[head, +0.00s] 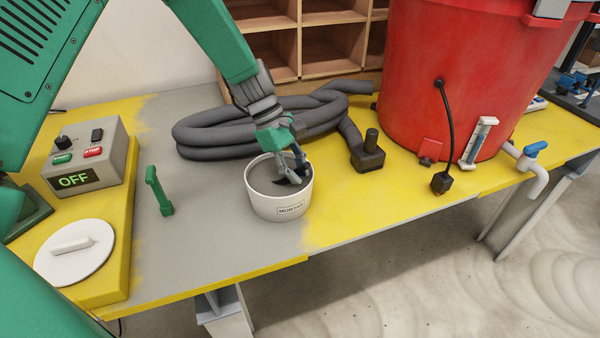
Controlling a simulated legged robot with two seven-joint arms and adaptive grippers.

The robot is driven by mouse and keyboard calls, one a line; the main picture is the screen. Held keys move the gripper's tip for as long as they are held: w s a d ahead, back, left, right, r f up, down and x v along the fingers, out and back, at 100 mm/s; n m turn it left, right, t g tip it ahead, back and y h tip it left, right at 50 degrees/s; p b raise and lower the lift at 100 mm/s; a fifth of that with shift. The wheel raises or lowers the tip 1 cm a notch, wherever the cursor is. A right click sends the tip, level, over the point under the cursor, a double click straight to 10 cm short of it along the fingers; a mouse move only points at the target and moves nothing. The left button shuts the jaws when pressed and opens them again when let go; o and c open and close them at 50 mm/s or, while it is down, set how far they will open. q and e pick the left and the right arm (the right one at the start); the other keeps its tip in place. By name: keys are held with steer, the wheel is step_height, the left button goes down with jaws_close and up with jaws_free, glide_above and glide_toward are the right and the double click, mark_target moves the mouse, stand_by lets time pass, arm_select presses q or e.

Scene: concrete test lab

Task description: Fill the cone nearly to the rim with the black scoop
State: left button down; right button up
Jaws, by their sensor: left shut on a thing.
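My left gripper (293,163) reaches down into a white tub (278,207) with a "MORTAR" label, on the middle of the table. The gripper is shut on the black scoop (288,181), of which only a small dark part shows inside the tub, at the grey contents (264,174). The fingers hide much of the scoop, and I cannot tell how much it holds. I do not see a cone that I can make out in this view. My right gripper is not in view.
A grey hose (205,140) lies coiled behind the tub. A red barrel (455,80) with a tap stands right. The table (215,250) is clear in front.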

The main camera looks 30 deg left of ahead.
arm_select(q)
steer(key=shift+a+f, duration=0.1)
steer(key=shift+f, duration=0.4)
steer(key=shift+w+a+r+b, duration=0.15)
steer(key=shift+a+b, duration=0.25)
steer(key=shift+a, duration=0.2)
steer(key=shift+a+b, duration=0.5)
steer(key=shift+a, duration=0.7)
steer(key=shift+a+r, duration=0.1)
steer(key=shift+d+r+y+p, duration=0.2)
steer(key=shift+r+y+p, duration=0.15)
steer(key=shift+p, duration=0.55)
steer(key=shift+d+r+y+p, duration=0.25)
steer(key=shift+d+y+p, duration=0.35)
steer(key=shift+p, duration=0.55)
steer(key=r+y+p, duration=0.1)
steer(key=p, duration=0.2)
steer(key=d+r+y+p, duration=0.1)
steer(key=r+y+p, duration=0.1)
steer(key=p, duration=0.1)
steer(key=shift+r, duration=0.3)
steer(key=shift+d+p, duration=0.1)
steer(key=shift+p, duration=0.3)
